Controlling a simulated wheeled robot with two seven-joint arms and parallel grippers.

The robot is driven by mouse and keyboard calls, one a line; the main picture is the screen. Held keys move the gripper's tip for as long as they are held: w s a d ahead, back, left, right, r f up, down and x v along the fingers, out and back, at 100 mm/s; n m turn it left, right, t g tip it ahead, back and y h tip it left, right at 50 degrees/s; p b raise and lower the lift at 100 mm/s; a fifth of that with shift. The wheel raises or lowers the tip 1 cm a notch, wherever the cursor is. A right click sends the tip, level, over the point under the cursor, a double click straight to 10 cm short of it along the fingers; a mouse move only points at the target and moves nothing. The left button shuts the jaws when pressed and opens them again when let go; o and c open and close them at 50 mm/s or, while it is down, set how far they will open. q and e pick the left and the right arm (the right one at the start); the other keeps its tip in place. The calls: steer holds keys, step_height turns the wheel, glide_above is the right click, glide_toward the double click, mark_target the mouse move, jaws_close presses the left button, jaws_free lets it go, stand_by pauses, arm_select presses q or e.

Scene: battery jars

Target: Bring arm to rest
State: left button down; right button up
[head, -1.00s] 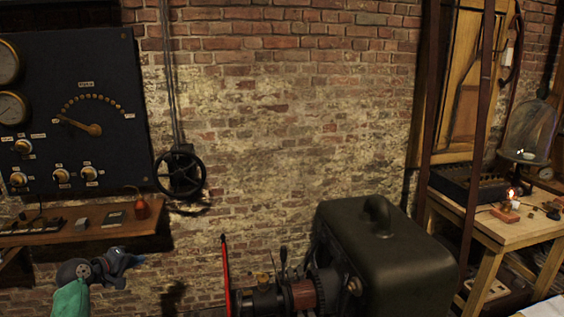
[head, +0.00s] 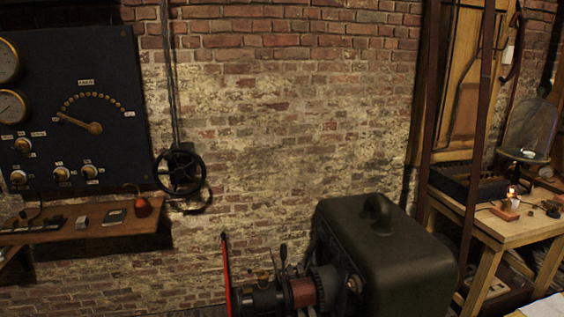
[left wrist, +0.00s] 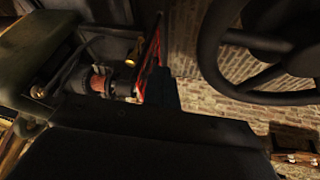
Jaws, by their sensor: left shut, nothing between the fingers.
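My left gripper (left wrist: 165,88) shows only in the left wrist view, as dark fingers rising from the dark wrist body along the bottom of that view. It is shut with nothing between the fingers. My left arm is out of the head view. My right arm and right gripper are in neither view.
The dark machine (head: 385,255) with its red-edged wheel (head: 227,275) stands at the lower middle. A black handwheel (head: 181,172) hangs on the brick wall; it looms close in the left wrist view (left wrist: 205,45). A wooden shelf (head: 100,230) is at left, a workbench (head: 520,228) at right.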

arm_select(q)
steer(key=s+d+m+g+y, duration=0.15)
steer(key=s+d, duration=0.25)
steer(key=s, duration=0.9)
steer(key=s+d+f+g, duration=0.1)
steer(key=d+f, duration=0.1)
steer(key=f, duration=1.3)
steer(key=s+d+f+g, duration=0.1)
steer(key=d+f, duration=0.1)
steer(key=f, duration=1.3)
steer(key=shift+s+d+m+h, duration=0.3)
steer(key=shift+s+m+h, duration=0.05)
steer(key=shift+h, duration=0.1)
steer(key=shift+f, duration=0.1)
